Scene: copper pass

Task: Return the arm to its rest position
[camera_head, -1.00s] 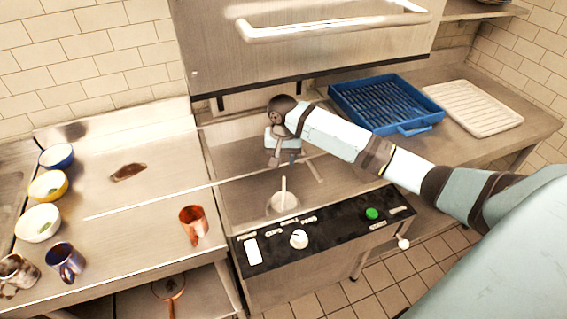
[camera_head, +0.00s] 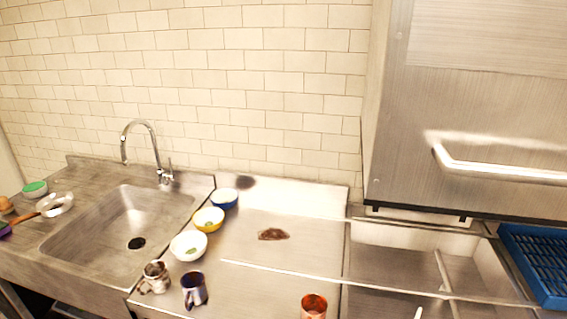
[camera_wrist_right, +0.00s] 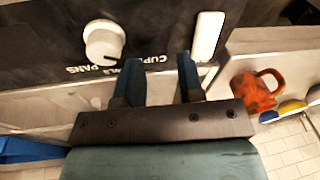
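My right gripper (camera_wrist_right: 159,60) shows only in the right wrist view. Its two blue-grey fingers are apart with nothing between them. It is in front of the machine's black control panel (camera_wrist_right: 55,38), with the white knob (camera_wrist_right: 103,42) to the left of the fingers and a white switch (camera_wrist_right: 207,36) to the right. I cannot tell the exact gap to the panel; no contact is visible. Neither arm shows in the head view, and my left gripper is in no view.
A copper mug (camera_head: 314,306) stands on the steel counter (camera_head: 270,268), with a dark mug (camera_head: 194,290), a patterned mug (camera_head: 155,278) and bowls (camera_head: 208,220) further left. A sink (camera_head: 125,235) lies beyond them. The hooded machine (camera_head: 470,110) and blue rack (camera_head: 540,262) are at right.

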